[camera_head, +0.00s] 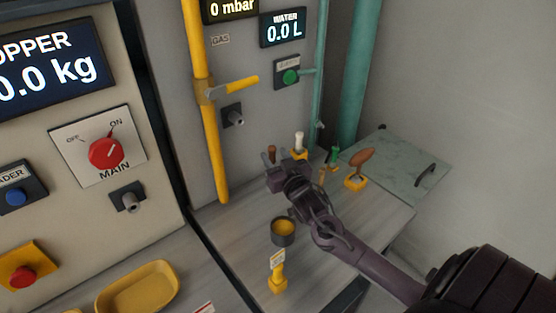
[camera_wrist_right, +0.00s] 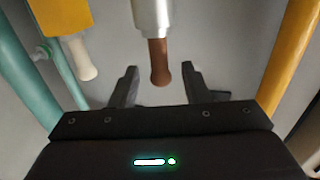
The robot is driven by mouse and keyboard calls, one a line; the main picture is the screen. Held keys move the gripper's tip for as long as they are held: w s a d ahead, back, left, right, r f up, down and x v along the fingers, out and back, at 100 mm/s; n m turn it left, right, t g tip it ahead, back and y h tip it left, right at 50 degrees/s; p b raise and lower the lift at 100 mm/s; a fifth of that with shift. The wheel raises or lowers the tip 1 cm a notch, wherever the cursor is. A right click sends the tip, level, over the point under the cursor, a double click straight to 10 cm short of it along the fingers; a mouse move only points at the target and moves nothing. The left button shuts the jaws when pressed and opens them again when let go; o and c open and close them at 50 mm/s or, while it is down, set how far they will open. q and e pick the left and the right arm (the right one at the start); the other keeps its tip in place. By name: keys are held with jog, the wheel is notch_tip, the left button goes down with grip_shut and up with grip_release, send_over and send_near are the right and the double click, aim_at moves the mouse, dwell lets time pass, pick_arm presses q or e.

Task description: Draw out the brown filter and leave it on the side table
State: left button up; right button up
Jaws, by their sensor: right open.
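The brown filter (camera_wrist_right: 160,62) shows in the right wrist view as a brown rounded handle joined to a silver cylinder. Its brown top (camera_head: 272,150) shows in the head view just beyond my right gripper, which hides its lower part. My right gripper (camera_head: 276,173) is open; in the wrist view its two fingers stand either side of the brown handle, with gaps on both sides. My left gripper is out of view.
A white-topped piece (camera_head: 299,141), a green piece (camera_head: 333,156) and a brown paddle-shaped piece (camera_head: 361,158) stand in yellow bases close by. A yellow pipe (camera_head: 209,130) rises left; a yellow tray (camera_head: 138,287) lies front left.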

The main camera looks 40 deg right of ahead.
aim_at(269, 148)
jog(key=w, duration=0.4)
jog(key=shift+d+p, duration=0.35)
jog(key=shift+d, duration=0.05)
jog(key=shift+w, duration=0.25)
jog(key=shift+w+f, duration=0.1)
jog(key=shift+w, duration=0.05)
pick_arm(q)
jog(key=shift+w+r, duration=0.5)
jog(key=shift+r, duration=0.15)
pick_arm(e)
grip_shut()
